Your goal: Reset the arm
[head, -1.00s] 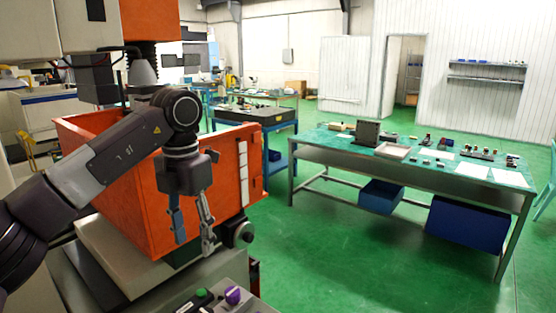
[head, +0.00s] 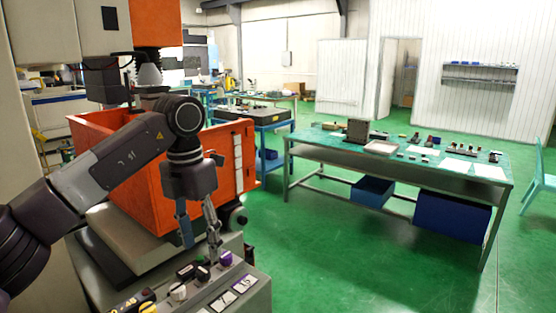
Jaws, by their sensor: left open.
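My left arm comes in from the left in the head view. Its gripper (head: 201,238) points down with its two fingers apart and nothing between them. It hangs in front of the orange tank (head: 140,200) of the spark erosion machine. Its fingertips appear just above or behind the control panel with knobs (head: 225,258); the exact gap cannot be told. My right gripper is not in view.
A long workbench (head: 330,145) with small parts and white sheets stands to the right, with blue bins (head: 452,217) beneath. A blue cart (head: 270,150) stands behind the tank. A teal chair (head: 540,180) is at the right edge. Green floor (head: 350,260) between is clear.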

